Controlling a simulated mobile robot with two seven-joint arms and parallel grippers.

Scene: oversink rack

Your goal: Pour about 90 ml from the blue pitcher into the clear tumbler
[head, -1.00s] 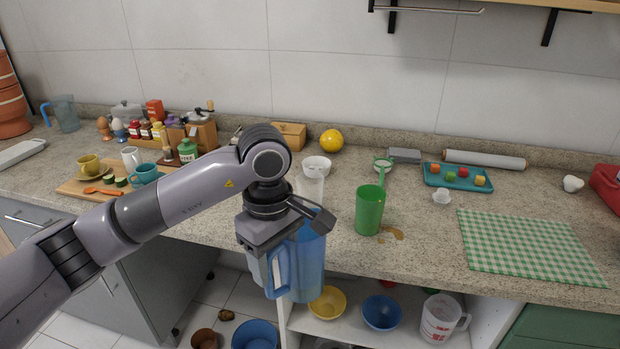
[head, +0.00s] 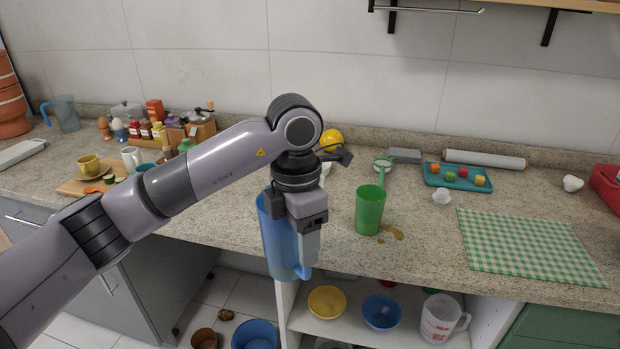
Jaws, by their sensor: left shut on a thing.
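The blue pitcher (head: 278,240) hangs in front of the counter's front edge, roughly upright with a slight lean. My left gripper (head: 308,243) is shut on it at its right side, and the grip itself is partly hidden. Any liquid level inside cannot be made out. The clear tumbler (head: 326,168) stands on the counter behind my gripper. Only a pale sliver of it shows, and the rest is hidden by my wrist. My right gripper is not in view.
A green cup (head: 370,209) stands just right of my gripper, beside a brown spill (head: 393,232). A yellow lemon (head: 331,138) lies behind my wrist. A teal tray (head: 458,178) and green checked cloth (head: 525,247) lie at right. Bowls (head: 381,312) sit on the shelf below.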

